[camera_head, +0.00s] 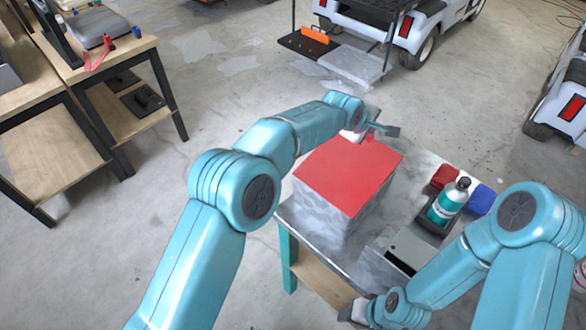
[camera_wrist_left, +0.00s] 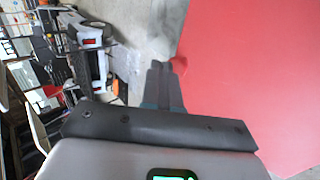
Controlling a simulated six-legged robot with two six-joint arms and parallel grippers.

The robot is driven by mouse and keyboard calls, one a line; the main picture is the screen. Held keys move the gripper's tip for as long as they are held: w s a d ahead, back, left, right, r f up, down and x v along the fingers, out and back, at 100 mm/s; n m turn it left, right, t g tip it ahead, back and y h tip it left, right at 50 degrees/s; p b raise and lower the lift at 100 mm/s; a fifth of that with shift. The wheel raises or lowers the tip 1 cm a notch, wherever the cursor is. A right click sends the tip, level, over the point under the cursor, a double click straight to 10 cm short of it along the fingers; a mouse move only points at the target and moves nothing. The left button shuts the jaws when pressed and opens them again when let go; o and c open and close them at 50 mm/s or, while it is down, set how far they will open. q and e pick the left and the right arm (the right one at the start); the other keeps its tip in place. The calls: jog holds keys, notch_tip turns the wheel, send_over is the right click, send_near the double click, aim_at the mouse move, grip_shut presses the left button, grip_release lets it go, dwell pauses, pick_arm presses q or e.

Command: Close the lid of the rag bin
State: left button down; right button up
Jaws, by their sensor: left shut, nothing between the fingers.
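The rag bin (camera_head: 322,212) is a grey metal box on the table. Its red lid (camera_head: 347,176) lies across the top and looks flat; I cannot tell whether a small gap is left under it. The lid also fills the right of the left wrist view (camera_wrist_left: 255,80). My left gripper (camera_head: 388,130) is shut and empty at the lid's far edge, beside a small red tab (camera_head: 370,138). Its fingers (camera_wrist_left: 162,85) reach close to the lid's edge; contact is unclear. My right gripper (camera_head: 352,312) is low at the table's front, its fingers not clear.
On the table (camera_head: 412,208), right of the bin, are a teal-labelled bottle (camera_head: 448,203), a red cloth (camera_head: 444,177), a blue cloth (camera_head: 481,199) and a grey slotted box (camera_head: 405,250). Wooden benches (camera_head: 50,110) stand left. Carts (camera_head: 400,25) are behind, with clear floor between.

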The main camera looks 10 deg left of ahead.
aim_at(370, 136)
pick_arm(q)
jog(key=f, duration=0.1)
jog(key=w+f, duration=0.1)
jog(key=d+f, duration=0.1)
jog(key=shift+w+d+f+b, duration=0.1)
jog(key=shift+w+f+b, duration=0.1)
jog(key=shift+f+b, duration=0.15)
jog(key=shift+f, duration=0.4)
jog(key=shift+w+d+f, duration=0.1)
jog(key=shift+w+f, duration=0.1)
jog(key=shift+f, duration=0.2)
jog(key=shift+r, duration=0.1)
